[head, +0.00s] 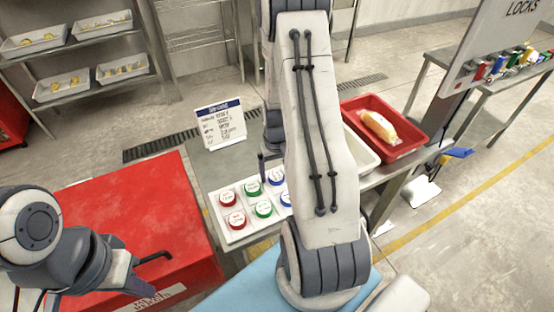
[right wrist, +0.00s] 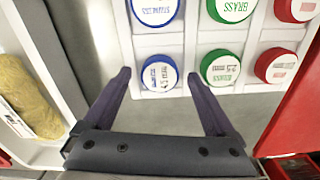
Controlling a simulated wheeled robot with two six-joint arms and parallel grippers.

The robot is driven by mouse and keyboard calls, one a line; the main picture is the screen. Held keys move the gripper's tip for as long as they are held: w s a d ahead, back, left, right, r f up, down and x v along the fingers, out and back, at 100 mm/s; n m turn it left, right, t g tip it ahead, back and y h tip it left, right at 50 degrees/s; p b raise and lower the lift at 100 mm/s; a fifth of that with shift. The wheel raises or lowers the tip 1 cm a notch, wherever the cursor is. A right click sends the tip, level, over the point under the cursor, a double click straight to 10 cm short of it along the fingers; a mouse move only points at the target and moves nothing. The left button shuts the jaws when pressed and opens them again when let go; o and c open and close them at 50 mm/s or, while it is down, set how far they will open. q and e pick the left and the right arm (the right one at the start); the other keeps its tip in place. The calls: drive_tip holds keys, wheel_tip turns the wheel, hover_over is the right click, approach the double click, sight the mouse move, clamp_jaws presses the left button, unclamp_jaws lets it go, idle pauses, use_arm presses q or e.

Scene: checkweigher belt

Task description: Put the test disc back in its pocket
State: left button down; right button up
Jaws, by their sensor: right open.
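The white disc tray (head: 238,235) holds red, green and blue test discs in two rows. In the right wrist view, a blue disc (right wrist: 160,73) shows at the tray's edge, between the fingertips of my open right gripper (right wrist: 160,80). The fingers do not appear to touch it. A green disc (right wrist: 221,67) and a red disc (right wrist: 275,65) share its row. I cannot tell how deep each disc sits. In the head view my right arm hides part of the tray and most of its gripper. My left gripper (head: 150,270) is over the red cabinet, its jaws unclear.
A printed card (head: 220,124) stands behind the tray on the grey table. Right of my arm is a red bin (head: 412,150) with a yellow wrapped item (head: 379,127), beside a white bin (head: 362,153). A red cabinet (head: 130,205) stands left.

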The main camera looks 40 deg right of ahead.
sight(276, 176)
wheel_tip(276, 176, up, 11)
drive_tip(key=shift+r+b, duration=0.2)
drive_tip(key=shift+b, duration=0.25)
drive_tip(key=s+a+r+n, duration=0.1)
drive_tip(key=a+r+n, duration=0.2)
drive_tip(key=a, duration=0.6)
drive_tip(key=s+a+r+n, duration=0.1)
drive_tip(key=a+r+n, duration=0.1)
drive_tip(key=a, duration=0.8)
drive_tip(key=s+a+r+n+y, duration=0.1)
drive_tip(key=s+a+r+n, duration=0.2)
drive_tip(key=s+a+n, duration=0.4)
drive_tip(key=s+a, duration=0.4)
drive_tip(key=s, duration=0.3)
drive_tip(key=shift+s+a, duration=0.2)
drive_tip(key=shift+a, duration=0.2)
drive_tip(key=shift+r, duration=0.1)
